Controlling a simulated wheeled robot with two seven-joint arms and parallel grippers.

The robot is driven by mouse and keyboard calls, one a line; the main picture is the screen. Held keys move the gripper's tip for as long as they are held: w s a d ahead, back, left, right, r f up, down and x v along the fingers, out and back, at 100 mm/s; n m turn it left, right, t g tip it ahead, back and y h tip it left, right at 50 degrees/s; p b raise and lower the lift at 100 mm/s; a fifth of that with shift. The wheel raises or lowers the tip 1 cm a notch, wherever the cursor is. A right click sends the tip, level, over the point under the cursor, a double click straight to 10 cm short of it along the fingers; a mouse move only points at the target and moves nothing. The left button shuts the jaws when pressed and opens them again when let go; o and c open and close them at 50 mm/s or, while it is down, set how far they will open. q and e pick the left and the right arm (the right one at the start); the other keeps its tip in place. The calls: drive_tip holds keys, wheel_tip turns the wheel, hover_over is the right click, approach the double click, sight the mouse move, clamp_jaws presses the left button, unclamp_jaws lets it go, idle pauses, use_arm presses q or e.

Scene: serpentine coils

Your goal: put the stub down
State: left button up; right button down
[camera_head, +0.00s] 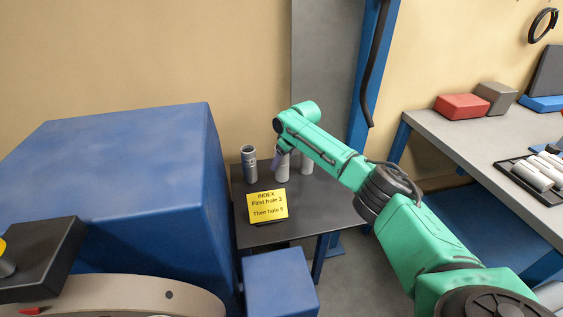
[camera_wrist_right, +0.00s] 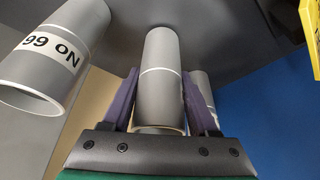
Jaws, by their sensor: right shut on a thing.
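My right gripper (camera_head: 280,157) reaches over the small dark table (camera_head: 290,213). In the wrist view its purple fingers (camera_wrist_right: 160,105) are shut on a grey stub (camera_wrist_right: 160,75), one on each side. The held stub (camera_head: 283,170) is upright, its lower end at or close to the tabletop; I cannot tell whether it touches. My left gripper is out of view.
A yellow card (camera_head: 267,205) reading "INDEX First hole 3 Then hole 5" is at the table's front. A large blue block (camera_head: 120,180) is at the left. A blue post (camera_head: 372,80) rises behind. A grey workbench (camera_head: 460,140) with a rack of rolls (camera_head: 535,172) is at the right.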

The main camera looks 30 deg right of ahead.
drive_tip(key=shift+f, duration=0.35)
drive_tip(key=shift+c, duration=0.8)
unclamp_jaws()
drive_tip(key=shift+f, duration=0.1)
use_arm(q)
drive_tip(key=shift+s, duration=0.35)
use_arm(e)
drive_tip(key=shift+w+d, duration=0.1)
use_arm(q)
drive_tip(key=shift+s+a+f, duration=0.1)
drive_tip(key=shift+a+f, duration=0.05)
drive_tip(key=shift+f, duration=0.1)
use_arm(e)
drive_tip(key=v, duration=1.2)
